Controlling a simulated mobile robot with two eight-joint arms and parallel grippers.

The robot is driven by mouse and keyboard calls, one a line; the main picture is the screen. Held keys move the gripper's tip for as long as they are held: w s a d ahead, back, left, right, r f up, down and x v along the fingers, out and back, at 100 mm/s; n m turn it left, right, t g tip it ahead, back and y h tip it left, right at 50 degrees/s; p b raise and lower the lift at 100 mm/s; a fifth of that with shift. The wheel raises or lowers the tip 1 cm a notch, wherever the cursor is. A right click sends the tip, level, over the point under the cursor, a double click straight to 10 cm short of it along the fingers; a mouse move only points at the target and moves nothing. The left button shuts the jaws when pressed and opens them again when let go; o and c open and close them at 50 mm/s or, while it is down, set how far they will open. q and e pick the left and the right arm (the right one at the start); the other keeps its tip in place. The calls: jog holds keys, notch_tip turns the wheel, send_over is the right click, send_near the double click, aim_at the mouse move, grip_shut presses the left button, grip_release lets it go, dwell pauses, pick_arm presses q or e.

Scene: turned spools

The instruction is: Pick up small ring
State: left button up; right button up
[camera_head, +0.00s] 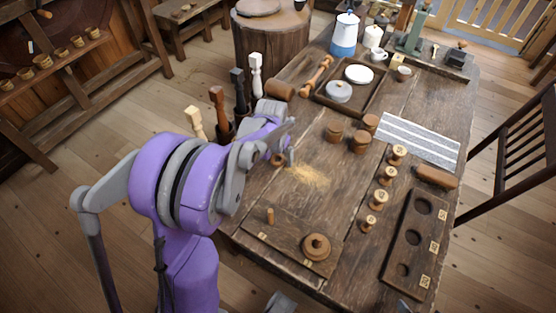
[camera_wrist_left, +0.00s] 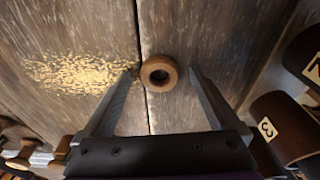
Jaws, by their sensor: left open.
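The small ring (camera_wrist_left: 159,73) is a brown wooden ring with a dark hole, lying flat on the table's planks. In the head view it shows as a small brown shape (camera_head: 277,160), partly hidden by my left gripper (camera_head: 285,158). In the left wrist view my left gripper (camera_wrist_left: 163,80) is open, with one finger on each side of the ring. Gaps show between the ring and both fingers, so it is not held.
Sawdust (camera_head: 307,177) lies beside the ring. A board (camera_head: 283,239) with a peg and a larger ring (camera_head: 317,247) is nearer the front. Several spools (camera_head: 387,175) and a tray with round holes (camera_head: 416,235) are on the right. Upright tools (camera_head: 238,92) stand behind my left arm.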

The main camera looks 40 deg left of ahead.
pick_arm(q)
jog(key=shift+c, duration=0.3)
jog(key=c, duration=1.3)
notch_tip(320, 180, up, 10)
jog(key=shift+r+p, duration=0.1)
jog(key=shift+p, duration=0.45)
jog(key=shift+c, duration=0.2)
pick_arm(e)
jog(key=shift+w+r, duration=0.1)
jog(key=shift+r, duration=0.5)
